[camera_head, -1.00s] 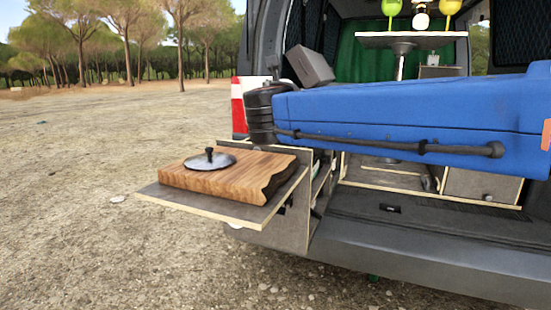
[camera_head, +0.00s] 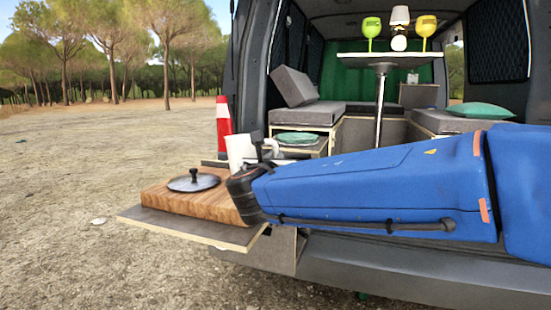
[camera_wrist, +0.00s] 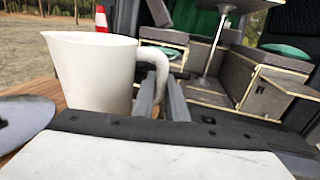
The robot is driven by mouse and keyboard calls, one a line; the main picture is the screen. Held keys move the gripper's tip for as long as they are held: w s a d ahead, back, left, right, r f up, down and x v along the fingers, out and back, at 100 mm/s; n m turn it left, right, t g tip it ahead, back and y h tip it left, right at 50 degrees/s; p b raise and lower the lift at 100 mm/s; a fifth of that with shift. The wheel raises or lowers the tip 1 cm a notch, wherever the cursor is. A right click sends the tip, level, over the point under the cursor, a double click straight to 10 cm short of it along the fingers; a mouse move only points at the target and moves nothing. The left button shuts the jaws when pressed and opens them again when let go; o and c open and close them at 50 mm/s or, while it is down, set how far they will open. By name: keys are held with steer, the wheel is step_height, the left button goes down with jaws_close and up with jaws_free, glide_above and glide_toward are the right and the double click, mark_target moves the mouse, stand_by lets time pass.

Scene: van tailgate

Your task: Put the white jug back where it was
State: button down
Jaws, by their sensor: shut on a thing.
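The white jug (camera_head: 240,152) stands upright at the back edge of the wooden board in the head view. Its lower part is hidden there, so I cannot tell whether it rests on anything. In the wrist view the jug (camera_wrist: 95,75) fills the left side, spout to the left and handle to the right. My gripper (camera_wrist: 160,92) is shut on the jug's handle. In the head view my blue arm covers most of the gripper.
A wooden board (camera_head: 165,198) with a dark lid (camera_head: 194,180) lies on the fold-out shelf (camera_head: 190,227). A red and white post (camera_head: 223,125) stands behind.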

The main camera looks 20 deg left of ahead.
steer(key=c, duration=1.7)
jaws_free()
steer(key=shift+c, duration=0.2)
steer(key=shift+r, duration=0.1)
steer(key=s+d, duration=0.1)
steer(key=s, duration=1.1)
steer(key=shift+d, duration=0.2)
steer(key=shift+d, duration=0.1)
